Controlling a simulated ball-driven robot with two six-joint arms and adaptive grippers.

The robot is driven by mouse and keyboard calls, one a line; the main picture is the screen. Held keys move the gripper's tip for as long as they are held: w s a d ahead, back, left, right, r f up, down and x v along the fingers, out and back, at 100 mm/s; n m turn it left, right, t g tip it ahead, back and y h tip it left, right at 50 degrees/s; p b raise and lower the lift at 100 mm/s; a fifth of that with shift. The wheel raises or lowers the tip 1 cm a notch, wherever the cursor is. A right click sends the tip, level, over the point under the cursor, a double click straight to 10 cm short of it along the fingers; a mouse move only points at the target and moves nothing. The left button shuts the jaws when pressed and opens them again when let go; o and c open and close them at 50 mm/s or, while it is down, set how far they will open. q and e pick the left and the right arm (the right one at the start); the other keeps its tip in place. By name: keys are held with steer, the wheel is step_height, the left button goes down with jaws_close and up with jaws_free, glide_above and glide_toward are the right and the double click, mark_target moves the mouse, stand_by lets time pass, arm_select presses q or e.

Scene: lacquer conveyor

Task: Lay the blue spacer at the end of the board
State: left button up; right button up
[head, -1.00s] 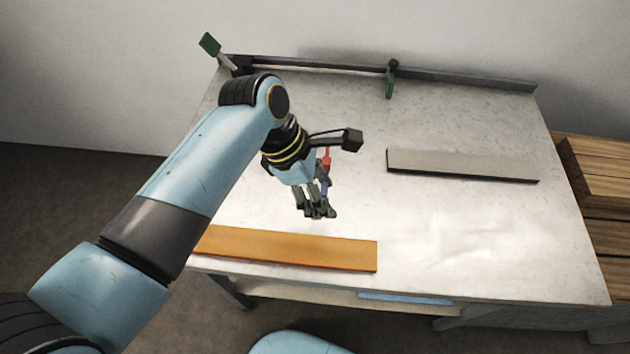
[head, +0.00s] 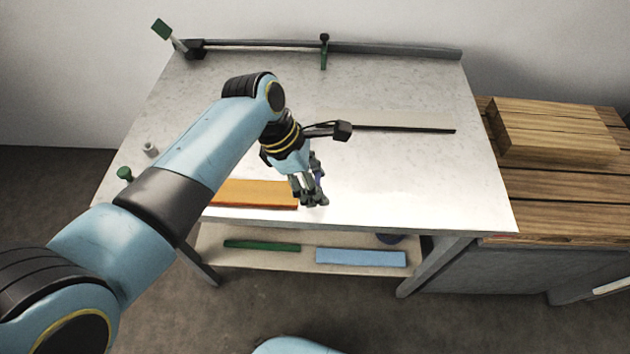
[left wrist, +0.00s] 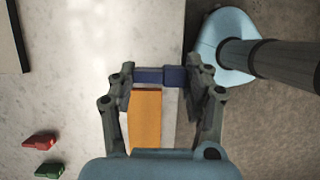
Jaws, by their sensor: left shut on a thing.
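My left gripper (head: 312,200) is shut on the blue spacer (left wrist: 160,76), which spans between its fingertips in the left wrist view. Only a sliver of the spacer shows in the head view. The orange board (head: 250,194) lies along the front of the table, and the gripper appears over or just beyond its right end. In the left wrist view the board (left wrist: 145,125) ends close by the spacer; I cannot tell whether they touch. My arm covers the board's left part. My right gripper is not in view.
A grey board (head: 400,123) lies farther back on the table (head: 420,180). A rail with a green clamp (head: 324,52) runs along the back edge. Red (left wrist: 38,141) and green (left wrist: 50,169) pieces lie on the table. A wood stack (head: 555,130) stands at right.

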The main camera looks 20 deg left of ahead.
mark_target(321, 208)
arm_select(q)
steer(key=shift+f, duration=0.45)
steer(key=shift+f+b, duration=1.15)
steer(key=shift+f, duration=0.7)
steer(key=shift+f+b, duration=0.4)
steer(key=shift+f, duration=0.45)
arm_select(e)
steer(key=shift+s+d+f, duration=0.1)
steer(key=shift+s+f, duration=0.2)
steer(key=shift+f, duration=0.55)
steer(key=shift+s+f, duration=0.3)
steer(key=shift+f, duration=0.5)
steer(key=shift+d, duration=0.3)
arm_select(q)
steer(key=o, duration=0.8)
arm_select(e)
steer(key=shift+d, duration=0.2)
arm_select(q)
steer(key=shift+o, duration=0.2)
steer(key=shift+a, duration=0.1)
steer(key=v, duration=1.2)
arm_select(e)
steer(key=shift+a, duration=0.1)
